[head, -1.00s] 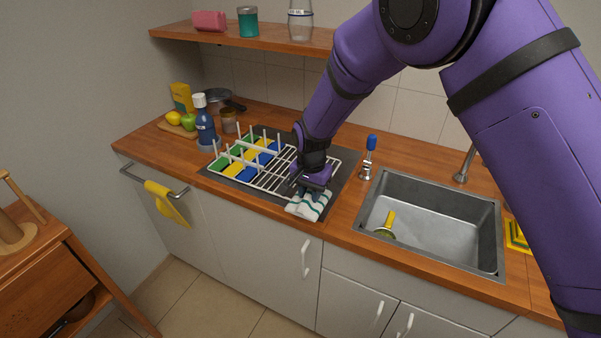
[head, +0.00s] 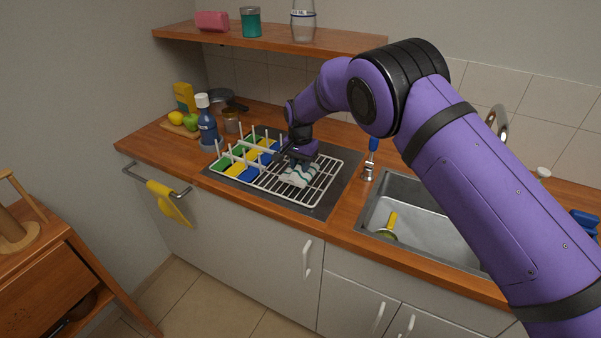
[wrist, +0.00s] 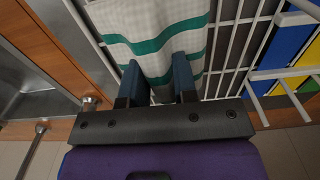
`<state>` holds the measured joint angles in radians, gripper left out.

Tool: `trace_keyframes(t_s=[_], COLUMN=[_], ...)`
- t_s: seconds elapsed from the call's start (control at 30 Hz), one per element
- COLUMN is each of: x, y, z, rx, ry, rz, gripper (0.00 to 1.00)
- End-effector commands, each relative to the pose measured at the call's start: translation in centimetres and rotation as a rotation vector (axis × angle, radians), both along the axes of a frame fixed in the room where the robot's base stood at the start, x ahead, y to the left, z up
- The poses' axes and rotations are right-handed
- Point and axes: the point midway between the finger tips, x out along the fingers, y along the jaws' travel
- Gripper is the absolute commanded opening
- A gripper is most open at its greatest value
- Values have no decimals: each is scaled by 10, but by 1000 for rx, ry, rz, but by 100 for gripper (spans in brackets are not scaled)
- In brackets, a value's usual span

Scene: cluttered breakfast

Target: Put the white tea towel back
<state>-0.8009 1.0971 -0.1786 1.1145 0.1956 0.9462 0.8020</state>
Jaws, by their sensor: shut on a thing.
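The white tea towel (head: 299,174) has green stripes and is bunched over the white wire dish rack (head: 325,185). My gripper (head: 291,162) is above the rack and shut on the towel. In the wrist view the towel (wrist: 150,20) is pinched between the two blue fingers of my gripper (wrist: 159,82) and spreads out beyond them over the rack wires. Whether the towel rests on the wires or hangs just above them I cannot tell. A towel bar (head: 156,180) on the cabinet's left end carries a yellow cloth (head: 170,203).
Upright rack pegs stand beside green, yellow and blue pieces (head: 248,174) left of the towel. A blue bottle (head: 207,122) stands behind the rack's left end. The sink (head: 415,218) with a brush (head: 388,228) lies to the right. A shelf (head: 270,41) runs above.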

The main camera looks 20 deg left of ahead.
Motion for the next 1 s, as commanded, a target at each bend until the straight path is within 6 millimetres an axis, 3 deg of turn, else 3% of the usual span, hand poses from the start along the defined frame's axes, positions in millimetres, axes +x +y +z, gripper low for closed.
trace_keyframes(t_s=[0.23, 0.63, 0.67, 0.73, 1.0], x=[0, 0, 0, 0, 0], y=[0, 0, 0, 0, 0], z=[-30, -34, -33, -33, -33], rx=[-1, 0, 0, 0, 0], ry=[1, 0, -1, 0, 0], rz=[0, 0, 0, 0, 0], gripper=[0, 0, 34, 50, 52])
